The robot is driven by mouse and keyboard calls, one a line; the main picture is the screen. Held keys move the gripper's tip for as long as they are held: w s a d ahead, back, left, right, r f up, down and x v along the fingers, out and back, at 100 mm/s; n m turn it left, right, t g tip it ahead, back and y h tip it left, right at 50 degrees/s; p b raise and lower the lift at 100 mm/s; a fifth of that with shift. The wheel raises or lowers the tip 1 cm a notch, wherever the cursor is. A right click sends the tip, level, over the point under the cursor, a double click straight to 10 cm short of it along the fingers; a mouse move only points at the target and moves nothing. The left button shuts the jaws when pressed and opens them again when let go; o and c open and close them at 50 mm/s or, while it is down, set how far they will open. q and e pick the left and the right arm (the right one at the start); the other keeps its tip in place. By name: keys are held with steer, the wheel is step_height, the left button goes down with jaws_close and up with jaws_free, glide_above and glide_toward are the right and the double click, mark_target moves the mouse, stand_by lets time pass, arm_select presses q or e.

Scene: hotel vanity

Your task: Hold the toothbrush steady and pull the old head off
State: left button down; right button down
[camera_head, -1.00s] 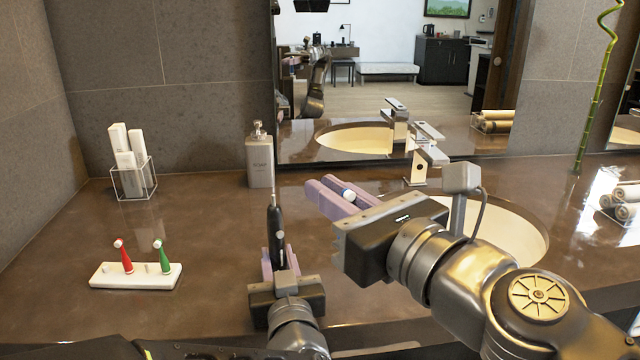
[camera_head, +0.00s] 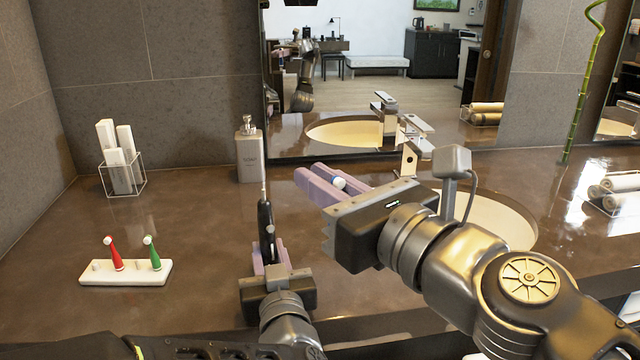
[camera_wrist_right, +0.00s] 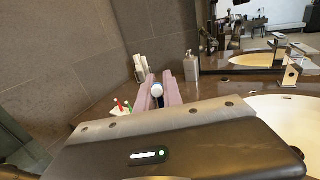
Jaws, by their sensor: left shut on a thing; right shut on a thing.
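The black toothbrush handle (camera_head: 266,228) stands upright with a bare thin metal shaft at its top. My left gripper (camera_head: 269,258) is shut on its lower part, above the counter. My right gripper (camera_head: 326,184) is shut on the old brush head (camera_head: 338,183), a small white piece with a blue band, to the right of the shaft and apart from it. The head also shows between the purple fingers in the right wrist view (camera_wrist_right: 157,91). Red (camera_head: 115,256) and green (camera_head: 153,254) brush heads stand on a white holder (camera_head: 125,278) at the left.
A clear box (camera_head: 122,182) with white cartons stands at the back left. A soap dispenser (camera_head: 249,150) stands behind the handle. The faucet (camera_head: 411,150) and basin (camera_head: 500,215) lie to the right. The counter between holder and handle is clear.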

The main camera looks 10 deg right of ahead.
steer(key=shift+r, duration=2.6)
step_height(320, 180, up, 11)
steer(key=shift+r, duration=0.15)
stand_by(0.3)
